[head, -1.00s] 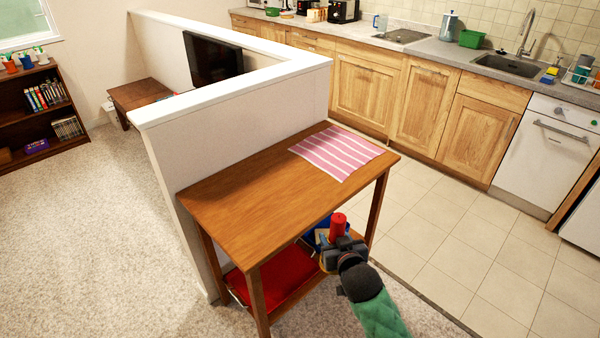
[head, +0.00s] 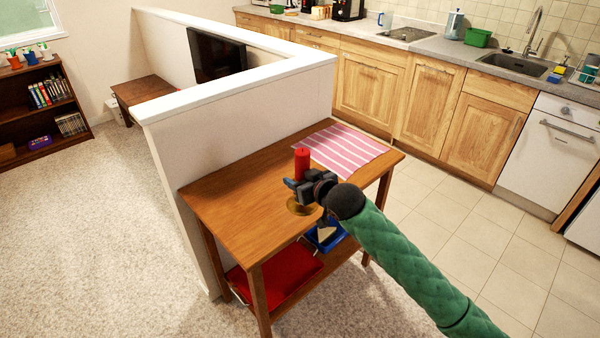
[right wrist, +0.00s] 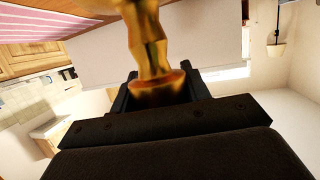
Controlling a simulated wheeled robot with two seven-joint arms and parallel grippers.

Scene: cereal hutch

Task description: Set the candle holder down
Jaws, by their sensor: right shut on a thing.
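The candle holder is brass-coloured, with a red candle (head: 301,163) upright in its top. Its round base (head: 298,207) shows below my right gripper (head: 299,187), over the wooden table's top (head: 235,205). I cannot tell whether the base touches the wood. My right gripper is shut on the holder's stem, and the fingers hide part of it. In the right wrist view the shiny stem (right wrist: 150,45) stands between the fingers. My left gripper is not in view.
A pink striped cloth (head: 343,149) lies on the table's right end. The tabletop's left part is clear. A white half wall (head: 240,130) stands behind the table. The lower shelf holds a red thing (head: 283,272) and a blue one (head: 326,238).

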